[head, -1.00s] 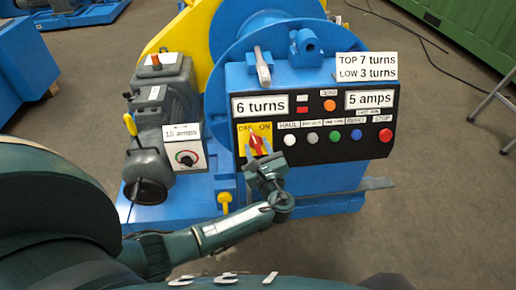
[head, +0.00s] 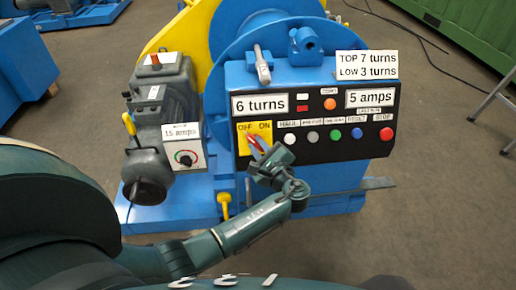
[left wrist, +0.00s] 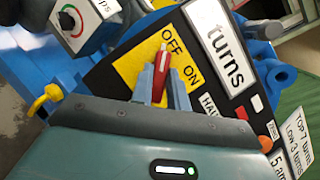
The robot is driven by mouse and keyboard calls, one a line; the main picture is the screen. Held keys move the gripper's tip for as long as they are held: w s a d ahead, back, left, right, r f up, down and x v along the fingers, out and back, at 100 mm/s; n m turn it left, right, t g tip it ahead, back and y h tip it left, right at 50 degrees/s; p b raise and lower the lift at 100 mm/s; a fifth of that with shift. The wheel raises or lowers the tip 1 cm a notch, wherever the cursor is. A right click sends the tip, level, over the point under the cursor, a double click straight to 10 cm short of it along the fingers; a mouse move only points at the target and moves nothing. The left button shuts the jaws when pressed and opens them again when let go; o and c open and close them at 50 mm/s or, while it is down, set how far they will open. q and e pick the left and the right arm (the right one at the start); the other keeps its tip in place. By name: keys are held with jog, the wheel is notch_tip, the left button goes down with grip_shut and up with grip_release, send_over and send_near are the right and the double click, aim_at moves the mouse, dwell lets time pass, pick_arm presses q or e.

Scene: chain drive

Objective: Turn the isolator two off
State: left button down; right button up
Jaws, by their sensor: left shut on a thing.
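The isolator is a red handle (left wrist: 160,72) on a yellow plate (left wrist: 133,66) marked OFF and ON. The plate (head: 243,143) is at the left end of the black panel in the head view. My left gripper (head: 258,147) is shut on the handle, with a grey-blue finger on each side of it in the left wrist view. The handle leans toward the OFF side in the head view, and its tip lies near the word OFF in the wrist view. My fingers hide part of the handle. No number two is readable on it. My right gripper is out of view.
Several push buttons, including a red one (head: 386,134), line the black panel right of the isolator. A grey motor (head: 160,95) with a dial box (head: 186,157) stands close on the left. A yellow hook-like part (head: 224,203) is below the panel.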

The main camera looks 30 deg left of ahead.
pick_arm(q)
jog(key=c, duration=1.8)
grip_release()
jog(key=o, duration=0.4)
jog(key=shift+o, duration=0.2)
jog(key=v, duration=0.7)
jog(key=shift+d+p, duration=0.3)
jog(key=shift+s, duration=0.15)
